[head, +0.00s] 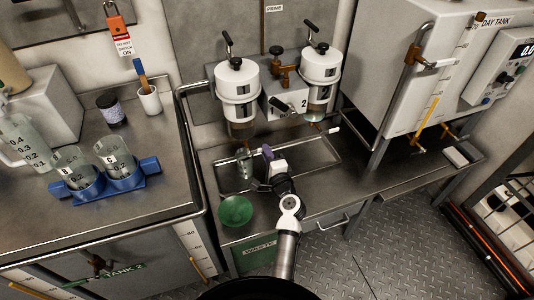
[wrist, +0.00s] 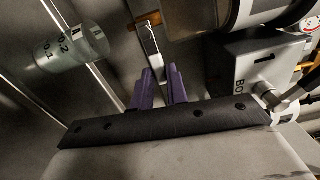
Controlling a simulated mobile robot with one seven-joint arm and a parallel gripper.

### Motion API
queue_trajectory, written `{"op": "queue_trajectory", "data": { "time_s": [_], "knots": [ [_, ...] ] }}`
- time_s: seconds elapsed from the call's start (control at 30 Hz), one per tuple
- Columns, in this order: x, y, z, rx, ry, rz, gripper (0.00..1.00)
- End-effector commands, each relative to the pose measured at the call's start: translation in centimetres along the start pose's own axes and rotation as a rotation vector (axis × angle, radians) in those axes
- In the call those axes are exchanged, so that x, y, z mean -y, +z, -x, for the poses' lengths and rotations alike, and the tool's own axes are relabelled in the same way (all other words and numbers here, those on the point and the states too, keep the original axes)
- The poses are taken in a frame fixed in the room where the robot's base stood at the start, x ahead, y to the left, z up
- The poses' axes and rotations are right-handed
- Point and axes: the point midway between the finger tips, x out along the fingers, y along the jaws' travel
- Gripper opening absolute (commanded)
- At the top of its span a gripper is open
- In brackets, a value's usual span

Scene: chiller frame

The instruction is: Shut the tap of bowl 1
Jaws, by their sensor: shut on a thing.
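Two white-capped filter bowls hang on the back wall in the head view.
A small clear beaker (head: 244,161) stands in the tray just left of my gripper; it also shows in the wrist view (wrist: 70,50). A green bowl (head: 235,211) sits in front. A grey block (wrist: 252,70) is close right of the fingers.

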Motion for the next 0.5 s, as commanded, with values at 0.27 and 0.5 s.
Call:
{"op": "queue_trajectory", "data": {
  "time_s": [0.27, 0.5],
  "knots": [
    [-0.46, 0.05, 0.03, 0.001, 0.007, -0.005, 0.00],
    [-0.45, 0.05, 0.04, 0.001, 0.007, -0.004, 0.36]
  ]
}}
